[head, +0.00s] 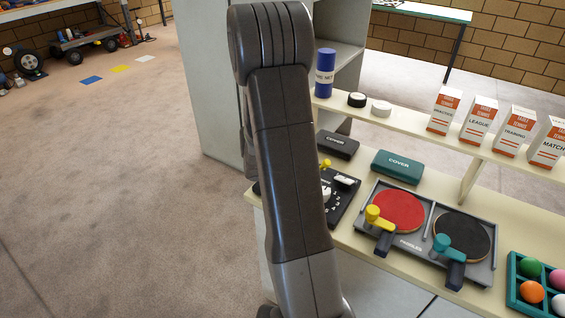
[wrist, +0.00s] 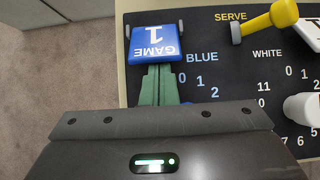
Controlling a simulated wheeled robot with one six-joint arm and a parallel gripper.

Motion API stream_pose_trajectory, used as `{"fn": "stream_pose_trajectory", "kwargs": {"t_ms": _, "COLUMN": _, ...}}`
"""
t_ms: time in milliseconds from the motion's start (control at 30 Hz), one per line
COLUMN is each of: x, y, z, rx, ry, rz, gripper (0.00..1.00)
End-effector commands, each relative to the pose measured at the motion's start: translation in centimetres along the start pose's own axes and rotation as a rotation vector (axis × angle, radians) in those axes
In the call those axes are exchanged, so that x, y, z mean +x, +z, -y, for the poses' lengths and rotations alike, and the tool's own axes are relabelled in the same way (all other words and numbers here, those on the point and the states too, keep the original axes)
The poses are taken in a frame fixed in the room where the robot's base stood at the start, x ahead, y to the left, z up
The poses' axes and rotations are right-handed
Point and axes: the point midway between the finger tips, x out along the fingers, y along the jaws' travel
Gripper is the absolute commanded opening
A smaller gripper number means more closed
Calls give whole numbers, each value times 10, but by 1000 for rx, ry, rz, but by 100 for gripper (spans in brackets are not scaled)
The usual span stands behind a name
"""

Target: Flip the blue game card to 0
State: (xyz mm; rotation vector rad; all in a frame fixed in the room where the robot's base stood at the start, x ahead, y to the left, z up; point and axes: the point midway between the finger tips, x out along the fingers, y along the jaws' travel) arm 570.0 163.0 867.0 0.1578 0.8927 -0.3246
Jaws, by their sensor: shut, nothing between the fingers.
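The blue game card (wrist: 153,45) shows at the upper left of the wrist view, reading "GAME 1" upside down to the camera, between two grey hinge ends. It is mounted on a dark scoreboard (wrist: 225,68), which also shows in the head view (head: 347,208), partly behind my arm. Beside the card, the word BLUE stands with the marks 0, 1 and 2. My gripper (wrist: 158,70) has its green fingers together and empty. Their tips are right at the card's lower edge; I cannot tell whether they touch it. In the head view my arm hides the blue card and the gripper.
A yellow serve lever (wrist: 268,20), a white card (wrist: 310,30) and a white knob (wrist: 303,109) are to the right on the board. A black case (head: 338,144), a teal case (head: 397,166) and a paddle tray (head: 411,243) stand nearby. Open floor lies left.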

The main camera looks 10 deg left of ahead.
Motion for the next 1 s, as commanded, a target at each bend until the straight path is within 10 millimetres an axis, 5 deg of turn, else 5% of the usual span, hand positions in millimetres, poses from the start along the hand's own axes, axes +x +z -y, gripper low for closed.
{"fn": "stream_pose_trajectory", "kwargs": {"t_ms": 1000, "x": -6, "y": 11, "z": 0, "rx": 1, "ry": 0, "rz": -128, "gripper": 0}}
